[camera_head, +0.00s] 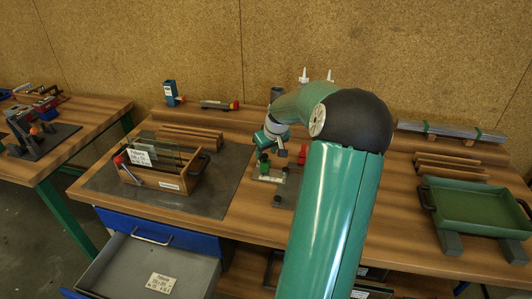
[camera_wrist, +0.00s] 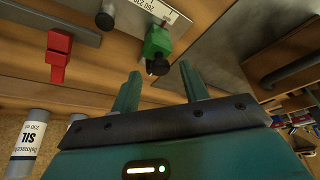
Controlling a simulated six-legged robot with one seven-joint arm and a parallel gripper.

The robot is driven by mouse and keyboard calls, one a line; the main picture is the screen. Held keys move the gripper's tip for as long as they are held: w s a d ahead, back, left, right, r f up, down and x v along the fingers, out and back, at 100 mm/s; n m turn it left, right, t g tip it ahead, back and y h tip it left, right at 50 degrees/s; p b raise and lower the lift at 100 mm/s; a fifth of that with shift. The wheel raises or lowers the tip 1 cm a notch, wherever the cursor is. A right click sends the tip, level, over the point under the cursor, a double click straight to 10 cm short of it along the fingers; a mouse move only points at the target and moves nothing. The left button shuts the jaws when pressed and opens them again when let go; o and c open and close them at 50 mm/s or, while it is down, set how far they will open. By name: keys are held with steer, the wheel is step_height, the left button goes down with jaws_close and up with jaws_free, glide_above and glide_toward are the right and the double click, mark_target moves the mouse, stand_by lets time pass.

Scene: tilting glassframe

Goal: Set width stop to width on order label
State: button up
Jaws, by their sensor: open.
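In the wrist view, a green block with a black knob (camera_wrist: 158,45), which looks like the width stop, sits at a white printed scale (camera_wrist: 168,14). A red clamp-like piece (camera_wrist: 58,58) is to its left. My gripper (camera_wrist: 160,84) is open and empty, its fingers apart from the green block. In the head view the fixture (camera_head: 264,170) shows small beside my arm, which hides part of it. A white label card (camera_head: 142,157) stands at the wooden box (camera_head: 170,183), and another label card (camera_head: 160,283) lies in the open drawer. Their print is too small to read surely.
A grey mat (camera_head: 108,178) lies under the wooden box. A green tray (camera_head: 475,205) and wooden strips (camera_head: 450,160) are at the right. A sealant cartridge (camera_wrist: 30,140) shows in the wrist view. The open drawer (camera_head: 110,265) juts out at the front left.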

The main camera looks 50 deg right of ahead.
steer(key=shift+w+f, duration=0.2)
steer(key=shift+f, duration=0.35)
steer(key=shift+d, duration=0.1)
steer(key=shift+c, duration=0.3)
jaws_close()
steer(key=shift+s+d, duration=0.35)
steer(key=shift+s, duration=0.4)
steer(key=shift+s+d, duration=0.3)
steer(key=shift+s, duration=0.5)
steer(key=shift+s+d, duration=0.35)
steer(key=shift+s, duration=0.4)
